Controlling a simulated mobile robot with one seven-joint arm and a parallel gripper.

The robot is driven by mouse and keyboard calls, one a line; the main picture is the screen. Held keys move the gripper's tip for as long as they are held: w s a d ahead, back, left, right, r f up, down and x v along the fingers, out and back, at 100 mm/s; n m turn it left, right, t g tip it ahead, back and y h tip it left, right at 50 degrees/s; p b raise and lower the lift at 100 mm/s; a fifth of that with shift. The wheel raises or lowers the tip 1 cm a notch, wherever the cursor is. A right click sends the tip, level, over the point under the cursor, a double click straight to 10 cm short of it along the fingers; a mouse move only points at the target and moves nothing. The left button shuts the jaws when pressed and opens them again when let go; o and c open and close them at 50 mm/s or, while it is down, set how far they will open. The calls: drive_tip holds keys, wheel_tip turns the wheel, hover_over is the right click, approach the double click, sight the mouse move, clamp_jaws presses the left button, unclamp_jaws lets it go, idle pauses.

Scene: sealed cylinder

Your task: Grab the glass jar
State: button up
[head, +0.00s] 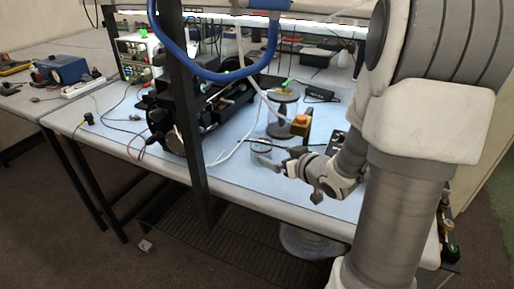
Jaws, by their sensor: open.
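A clear, greyish cylindrical glass jar (283,122) stands upright on the blue bench top, right of the black apparatus. My gripper (297,178) is low over the front of the bench, in front of both and to the right of the small container. It is open, with nothing seen between its fingers. It appears apart from both vessels.
A black apparatus (190,112) with cables fills the bench's middle left. An orange-topped block (300,125) stands close to the jar's right side. A dark upright post (187,130) and a blue hose (215,67) cross the view. The bench's front left is mostly clear.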

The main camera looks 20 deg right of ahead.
sight(261, 147)
drive_tip(key=x, duration=0.4)
drive_tip(key=b+x, duration=0.1)
drive_tip(key=x, duration=0.4)
drive_tip(key=shift+a+r, duration=0.25)
drive_tip(key=shift+c, duration=0.3)
drive_tip(key=c, duration=1.2)
drive_tip(key=shift+c, duration=0.7)
drive_tip(key=shift+r, duration=0.25)
